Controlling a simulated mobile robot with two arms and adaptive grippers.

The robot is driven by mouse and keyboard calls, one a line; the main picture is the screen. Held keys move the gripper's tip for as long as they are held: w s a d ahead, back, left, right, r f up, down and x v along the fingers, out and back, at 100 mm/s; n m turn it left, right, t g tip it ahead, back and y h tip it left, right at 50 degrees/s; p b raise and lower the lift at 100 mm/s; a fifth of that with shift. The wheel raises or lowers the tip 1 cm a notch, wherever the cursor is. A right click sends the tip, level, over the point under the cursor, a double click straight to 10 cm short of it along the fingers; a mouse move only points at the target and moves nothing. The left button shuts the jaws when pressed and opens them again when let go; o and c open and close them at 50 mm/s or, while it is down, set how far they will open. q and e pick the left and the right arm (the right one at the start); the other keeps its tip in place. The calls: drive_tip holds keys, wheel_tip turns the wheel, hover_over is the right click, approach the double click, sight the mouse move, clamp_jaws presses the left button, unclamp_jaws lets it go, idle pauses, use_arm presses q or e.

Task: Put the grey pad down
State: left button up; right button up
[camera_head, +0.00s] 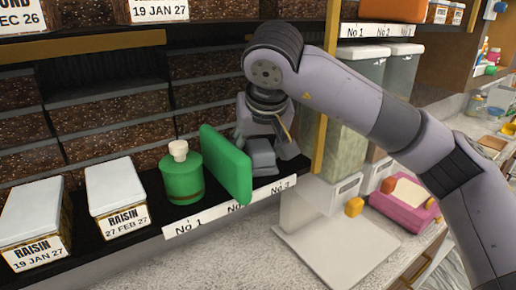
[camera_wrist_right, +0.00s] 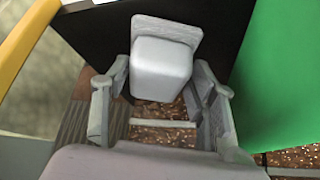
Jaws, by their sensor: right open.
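The grey pad (camera_head: 262,157) sits on the black shelf, just right of the green upright block (camera_head: 226,164) and behind the label strip marked No 3. In the right wrist view the grey pad (camera_wrist_right: 161,68) shows as a rounded block with a flat plate at its far end. My right gripper (camera_head: 266,139) is over the pad. In the right wrist view my right gripper (camera_wrist_right: 160,84) is open, with a finger on either side of the pad and gaps showing beside it. My left gripper is not in view.
A green jar (camera_head: 183,180) with a pale knob stands left of the green block. White-lidded raisin boxes (camera_head: 115,187) stand further left. A yellow post (camera_head: 320,110) rises close on the right. A pale scale-like plate (camera_head: 335,245) lies on the counter below.

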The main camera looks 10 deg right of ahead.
sight(261, 170)
drive_tip(key=shift+r, duration=0.25)
drive_tip(key=b+v, duration=0.1)
drive_tip(key=v, duration=0.5)
drive_tip(key=shift+s+r+b, duration=0.15)
drive_tip(key=shift+s+b, duration=0.05)
drive_tip(key=shift+b, duration=0.15)
drive_tip(key=shift+s+r, duration=0.2)
drive_tip(key=shift+r, duration=0.2)
